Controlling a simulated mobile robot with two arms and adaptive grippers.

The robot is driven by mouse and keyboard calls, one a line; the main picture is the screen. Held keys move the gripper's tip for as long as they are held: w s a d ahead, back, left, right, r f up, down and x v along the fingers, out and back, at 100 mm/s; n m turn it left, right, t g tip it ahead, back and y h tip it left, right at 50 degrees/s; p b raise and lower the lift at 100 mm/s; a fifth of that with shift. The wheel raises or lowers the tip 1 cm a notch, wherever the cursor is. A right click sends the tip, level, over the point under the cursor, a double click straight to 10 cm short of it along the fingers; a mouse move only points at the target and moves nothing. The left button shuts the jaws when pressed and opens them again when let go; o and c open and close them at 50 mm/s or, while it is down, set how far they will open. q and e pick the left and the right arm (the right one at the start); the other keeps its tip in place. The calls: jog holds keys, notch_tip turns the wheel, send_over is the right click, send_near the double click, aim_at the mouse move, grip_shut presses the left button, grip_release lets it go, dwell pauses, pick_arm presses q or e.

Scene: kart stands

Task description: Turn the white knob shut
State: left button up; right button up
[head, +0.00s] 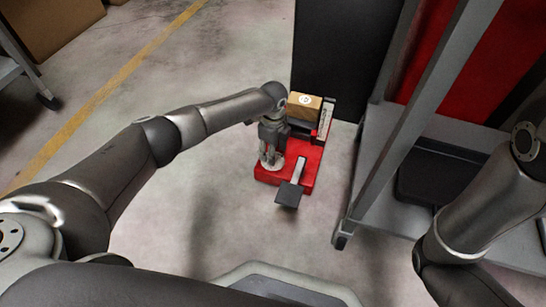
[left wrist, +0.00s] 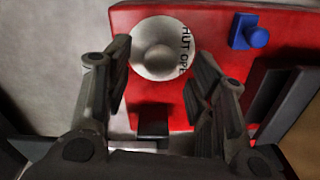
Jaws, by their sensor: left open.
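The white knob (left wrist: 163,48) is a round disc with a raised centre on the red base (left wrist: 225,22). Black lettering, partly cut off, reads like "SHUT OPEN" along its right side in the left wrist view. In the head view the knob (head: 269,165) shows low on the red base (head: 306,180), partly covered by my gripper. My left gripper (left wrist: 160,62) is open, pointing down at the knob, with one finger on each side of it. I cannot tell whether the fingers touch it. My right gripper is out of view; only my right arm shows.
A blue fitting (left wrist: 250,36) sits beside the knob on the red base. A black pedal (head: 288,195) sticks out in front, and a tan box (head: 304,106) stands behind. A grey metal cart (head: 385,185) is close on the right. Floor to the left is clear.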

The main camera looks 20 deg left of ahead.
pick_arm(q)
jog(key=shift+f+b, duration=0.35)
jog(key=shift+f, duration=0.6)
jog(key=c, duration=1.1)
